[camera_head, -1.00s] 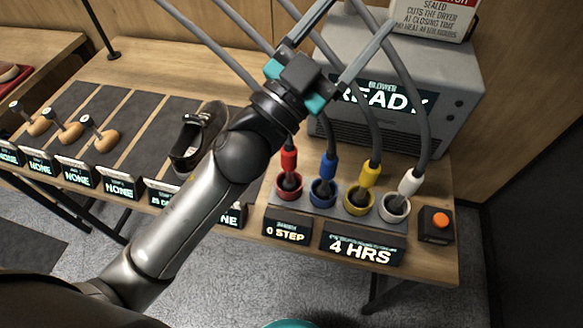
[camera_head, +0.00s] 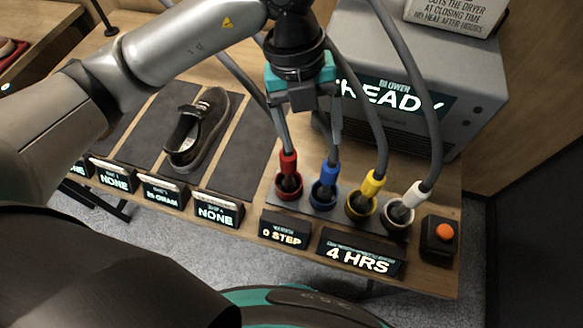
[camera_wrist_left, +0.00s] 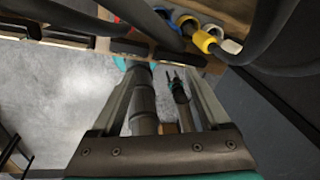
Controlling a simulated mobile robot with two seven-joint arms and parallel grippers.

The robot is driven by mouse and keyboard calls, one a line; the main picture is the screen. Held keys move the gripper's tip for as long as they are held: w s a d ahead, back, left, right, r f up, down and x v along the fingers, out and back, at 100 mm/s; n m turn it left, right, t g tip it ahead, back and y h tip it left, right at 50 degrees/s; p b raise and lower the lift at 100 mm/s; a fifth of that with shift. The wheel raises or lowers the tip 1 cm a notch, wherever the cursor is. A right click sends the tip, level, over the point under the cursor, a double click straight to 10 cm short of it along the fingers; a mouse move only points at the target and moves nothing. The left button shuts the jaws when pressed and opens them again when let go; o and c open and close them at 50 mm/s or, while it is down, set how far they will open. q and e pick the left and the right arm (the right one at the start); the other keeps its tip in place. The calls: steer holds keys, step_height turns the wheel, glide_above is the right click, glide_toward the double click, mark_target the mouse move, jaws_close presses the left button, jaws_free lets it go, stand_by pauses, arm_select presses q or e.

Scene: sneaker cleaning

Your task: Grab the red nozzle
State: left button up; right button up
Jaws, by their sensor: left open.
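The red nozzle (camera_head: 289,163) stands upright in a red ring holder (camera_head: 289,190) at the left end of a row of nozzles. Its grey hose rises behind my left gripper. My left gripper (camera_head: 310,137) is open and points down above the red and blue nozzles. Its fingers are hard to tell from the hoses, and I cannot tell whether either touches one. In the left wrist view the two fingers (camera_wrist_left: 160,85) are spread with nothing held between them. My right gripper is not identifiable.
Blue (camera_head: 329,174), yellow (camera_head: 374,184) and white (camera_head: 415,196) nozzles stand to the right, with hoses rising to the left and up. The grey blower (camera_head: 470,85) stands behind. An orange button (camera_head: 444,232) is at the right. A dark shoe (camera_head: 203,125) lies left.

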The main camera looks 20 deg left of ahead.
mark_target(288, 159)
arm_select(q)
steer(key=w+a+n+y, duration=0.1)
steer(key=w+a+y, duration=0.1)
steer(key=a, duration=0.2)
steer(key=shift+t, duration=0.4)
steer(key=f, duration=0.6)
steer(key=f+b, duration=0.1)
steer(key=f, duration=0.2)
steer(key=shift+w+a+f, duration=0.1)
steer(key=shift+w+a, duration=0.05)
steer(key=shift+a, duration=0.1)
steer(key=shift+w+f, duration=0.15)
steer(key=shift+f, duration=1.25)
steer(key=shift+w+f, duration=0.15)
steer(key=shift+f, duration=1.2)
jaws_close()
